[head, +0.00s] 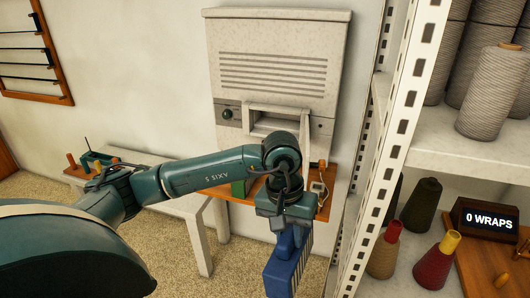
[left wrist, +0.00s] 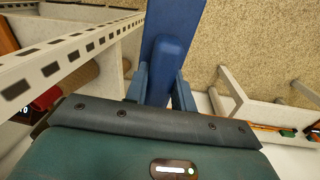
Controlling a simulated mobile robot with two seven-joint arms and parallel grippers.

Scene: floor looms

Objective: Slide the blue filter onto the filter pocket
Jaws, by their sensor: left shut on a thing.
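The blue filter (head: 284,270) hangs below my left gripper (head: 288,226) in the head view, in front of the wall unit and low. My left gripper is shut on it. In the left wrist view the filter (left wrist: 168,45) runs away from between the two fingers (left wrist: 161,88). The filter pocket looks to be the recessed opening (head: 285,121) in the lower front of the pale wall unit (head: 276,52); my arm partly covers the area below it. The filter is apart from the unit. My right gripper is not in view.
A wooden shelf (head: 240,199) sits under the unit with a small handheld device (head: 318,188). A perforated metal rack post (head: 398,130) stands close right of the filter; its shelves hold thread cones and a counter (head: 489,219) reading 0 WRAPS. A white bench (head: 196,215) stands left.

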